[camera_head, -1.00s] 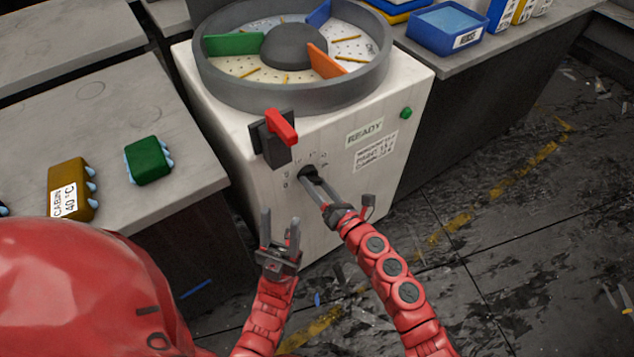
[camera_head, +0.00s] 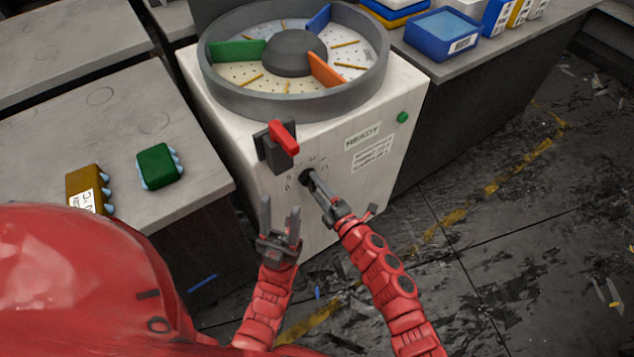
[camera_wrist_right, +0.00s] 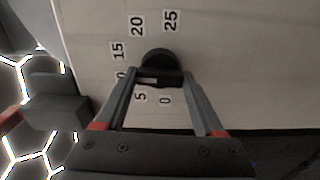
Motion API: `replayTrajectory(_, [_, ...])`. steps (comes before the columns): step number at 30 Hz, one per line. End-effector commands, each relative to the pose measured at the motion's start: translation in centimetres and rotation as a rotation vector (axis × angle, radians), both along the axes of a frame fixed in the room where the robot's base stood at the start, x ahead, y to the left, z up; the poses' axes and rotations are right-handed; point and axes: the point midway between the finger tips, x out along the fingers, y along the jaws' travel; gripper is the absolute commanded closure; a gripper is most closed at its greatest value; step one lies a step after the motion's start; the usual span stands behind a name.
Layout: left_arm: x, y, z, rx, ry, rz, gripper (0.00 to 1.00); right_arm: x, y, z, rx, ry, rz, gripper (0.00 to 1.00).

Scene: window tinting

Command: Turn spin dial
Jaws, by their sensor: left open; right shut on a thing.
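The spin dial (camera_head: 307,177) is a small black knob on the white front of the machine (camera_head: 230,120). In the right wrist view the dial (camera_wrist_right: 160,62) sits among printed numbers 0, 5, 15, 20 and 25; a label at its left is partly hidden. My right gripper (camera_head: 314,182) is shut on the dial, with its fingers on either side of it in the right wrist view (camera_wrist_right: 158,85). My left gripper (camera_head: 280,215) is open and empty, in front of the machine, below and left of the dial.
A red lever (camera_head: 284,138) on a dark box sticks out above the dial. A green button (camera_head: 402,117) and a READY label (camera_head: 362,137) are at its right. A round drum with coloured dividers (camera_head: 225,88) tops the machine. A green block (camera_head: 157,166) lies on the left bench.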

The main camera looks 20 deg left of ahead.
Motion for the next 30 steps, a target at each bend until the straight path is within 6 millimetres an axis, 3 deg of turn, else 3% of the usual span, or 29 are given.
replayTrajectory(12, [0.0,0.0,2.3,0.0,0.0,0.0,0.5,0.0,0.0,0.1,0.146,0.191,-0.002,0.86])
replayTrajectory(30, [0.0,0.0,2.6,0.0,0.0,0.0,0.5,0.0,-0.1,-0.1,0.18,0.234,-0.002,0.86])
